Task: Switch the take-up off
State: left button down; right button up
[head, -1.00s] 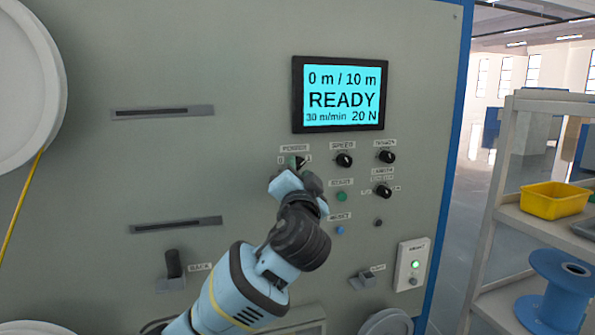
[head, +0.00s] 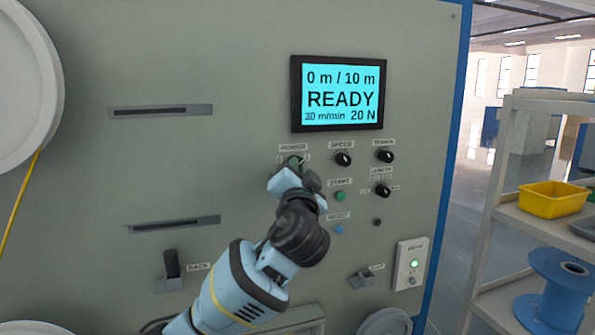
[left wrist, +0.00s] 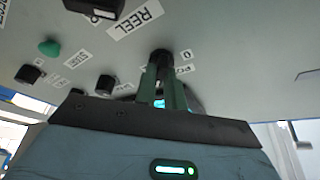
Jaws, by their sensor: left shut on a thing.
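The take-up's grey panel (head: 180,60) carries a lit display (head: 340,95) reading "0 m / 10 m", "READY", "30 m/min" and "20 N". The dark power knob (left wrist: 161,57) sits under the POWER label (head: 292,148). My left gripper (head: 296,166) is at this knob, its green-padded fingers (left wrist: 163,88) shut on it in the left wrist view. In the head view the gripper hides most of the knob, and I cannot read which way it points. My right gripper is not in view.
The speed knob (head: 343,159), green start button (head: 340,196) and blue reset button (head: 339,230) sit close to the right of my gripper. A back lever (head: 172,263) is lower left. A shelf with a yellow bin (head: 552,199) and blue spool (head: 556,285) stands at right.

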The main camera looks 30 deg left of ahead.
pick_arm(q)
jog(key=shift+w+d+n+g+y+b, duration=0.15)
jog(key=shift+n+g+y+b, duration=1.65)
jog(key=shift+n, duration=2.35)
jog(key=shift+w+d+n+g+y+b, duration=0.1)
jog(key=shift+n+g+y+b, duration=0.9)
jog(key=shift+n+b, duration=2.4)
jog(key=shift+w+d+n+g+y+b, duration=0.15)
jog(key=shift+n+g+y+b, duration=1.15)
jog(key=shift+n, duration=3.65)
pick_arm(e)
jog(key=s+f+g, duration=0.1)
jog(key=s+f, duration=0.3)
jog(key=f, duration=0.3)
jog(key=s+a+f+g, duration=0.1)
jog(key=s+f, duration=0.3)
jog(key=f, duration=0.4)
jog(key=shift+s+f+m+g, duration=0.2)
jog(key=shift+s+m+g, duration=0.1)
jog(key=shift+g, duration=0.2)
pick_arm(q)
jog(key=shift+g+h, duration=0.4)
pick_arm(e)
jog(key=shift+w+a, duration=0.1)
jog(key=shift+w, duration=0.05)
pick_arm(q)
jog(key=c, duration=1.5)
grip_release()
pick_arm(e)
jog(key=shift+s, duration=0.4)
